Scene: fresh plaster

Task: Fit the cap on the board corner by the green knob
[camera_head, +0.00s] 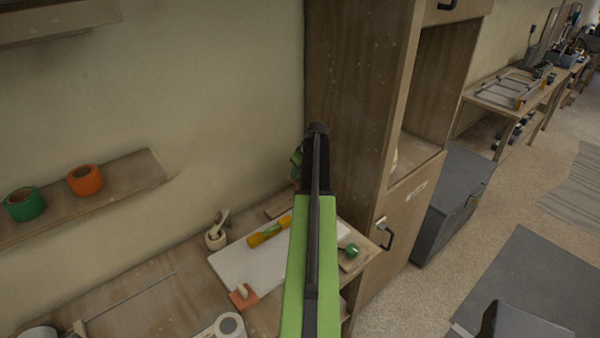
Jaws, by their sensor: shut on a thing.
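A pale board (233,267) lies on the wooden workbench. The green knob (351,250) stands on a small wooden block by the board's right corner. An orange-red piece (242,297) with a beige peg sits at the board's front corner. My green and black arm reaches up across the middle of the view. A small part of my gripper (296,158) shows left of the arm's far end, above the bench. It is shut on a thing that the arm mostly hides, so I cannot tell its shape. I cannot make out a separate cap.
A yellow cylinder (269,231) lies on the board. A beige cup (216,238) stands by its left corner. Tape rolls (228,326) lie at the bench front. A tall wooden cabinet (350,100) rises to the right. A shelf (120,182) holds green and orange tape.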

